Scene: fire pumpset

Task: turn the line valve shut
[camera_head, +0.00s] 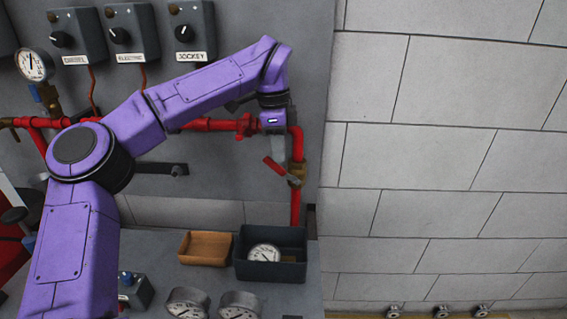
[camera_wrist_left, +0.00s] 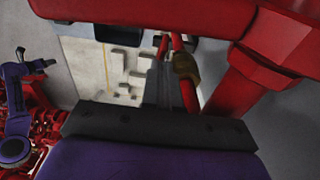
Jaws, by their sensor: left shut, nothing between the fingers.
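A brass valve (camera_head: 295,174) with a red lever (camera_head: 275,168) sits on the vertical red pipe at the right end of the grey panel. The lever slants up and to the left from the valve body. My left gripper (camera_head: 278,152) is shut and empty, pointing down just above the lever. I cannot tell whether it touches the lever. In the left wrist view, the shut fingers (camera_wrist_left: 158,88) are beside the brass valve body (camera_wrist_left: 186,66), and the lever (camera_wrist_left: 163,45) shows beyond them. My right gripper is not in view.
A horizontal red pipe (camera_head: 205,125) runs behind my left arm. A dark bin (camera_head: 290,272) holding a gauge (camera_head: 264,253) and a wooden tray (camera_head: 205,249) stand on the bench below. Labelled control boxes (camera_head: 193,30) hang above. The block wall (camera_head: 450,150) at right is bare.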

